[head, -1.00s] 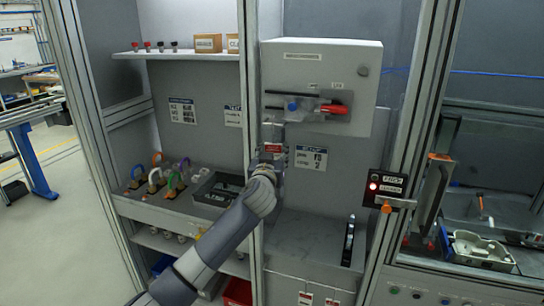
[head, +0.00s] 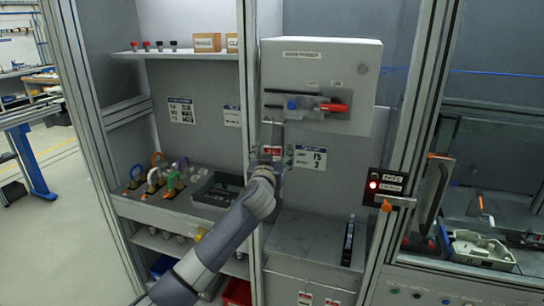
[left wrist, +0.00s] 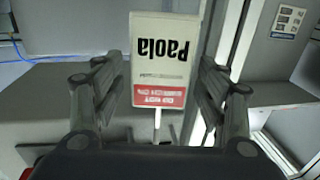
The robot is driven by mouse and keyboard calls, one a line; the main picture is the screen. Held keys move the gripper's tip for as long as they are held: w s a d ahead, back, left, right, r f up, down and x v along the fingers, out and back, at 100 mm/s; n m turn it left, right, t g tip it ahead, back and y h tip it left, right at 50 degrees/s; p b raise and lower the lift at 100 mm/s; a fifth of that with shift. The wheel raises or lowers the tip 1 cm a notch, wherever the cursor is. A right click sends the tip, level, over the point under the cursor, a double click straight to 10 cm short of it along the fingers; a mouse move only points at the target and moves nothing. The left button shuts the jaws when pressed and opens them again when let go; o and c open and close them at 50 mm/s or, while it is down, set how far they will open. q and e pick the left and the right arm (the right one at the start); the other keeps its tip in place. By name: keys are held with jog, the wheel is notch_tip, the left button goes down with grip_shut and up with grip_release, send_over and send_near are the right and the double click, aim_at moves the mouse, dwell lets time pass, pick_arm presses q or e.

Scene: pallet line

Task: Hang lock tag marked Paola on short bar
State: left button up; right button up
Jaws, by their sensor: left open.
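In the left wrist view, the white lock tag (left wrist: 162,60) reads Paola upside down, with a red band and a thin pale strip at its picture-bottom end. My left gripper (left wrist: 158,92) is open, one finger on each side of the tag, with gaps showing. In the head view, the tag's red and white face (head: 272,151) shows at my left gripper (head: 274,157), below the grey box. Dark bars of differing length (head: 290,91) run across the box front. I cannot tell whether the tag hangs on one. My right gripper is not in view.
The grey box (head: 350,60) carries a red handle (head: 333,107) and a blue knob (head: 292,104). Coloured padlocks (head: 155,178) and a dark tray (head: 215,190) stand on the left ledge. A frame post (head: 250,80) stands close to my left arm.

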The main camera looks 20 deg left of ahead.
pick_arm(q)
jog(key=s+d, duration=0.2)
jog(key=s, duration=1)
jog(key=s+a+f+m+g+h+b, duration=0.1)
jog(key=s+f+g, duration=0.25)
jog(key=f, duration=1.75)
jog(key=s+a+f+m+g+b, duration=0.1)
jog(key=s+f+m+g+b, duration=0.2)
jog(key=f, duration=1.9)
jog(key=s+a+f+g+h, duration=0.1)
jog(key=s+f+g, duration=0.1)
jog(key=s+f, duration=0.7)
jog(key=s+f+g, duration=0.3)
jog(key=s+f, duration=0.4)
jog(key=f, duration=0.4)
jog(key=s+f+g, duration=0.1)
jog(key=s+f, duration=0.4)
jog(key=s, duration=0.7)
jog(key=s+f+g+b, duration=0.1)
jog(key=s+f, duration=0.5)
jog(key=s, duration=0.7)
jog(key=s+f+g, duration=0.3)
jog(key=s+f, duration=0.3)
jog(key=s, duration=0.6)
jog(key=shift+s+f+h, duration=0.25)
jog(key=shift+s+h, duration=0.05)
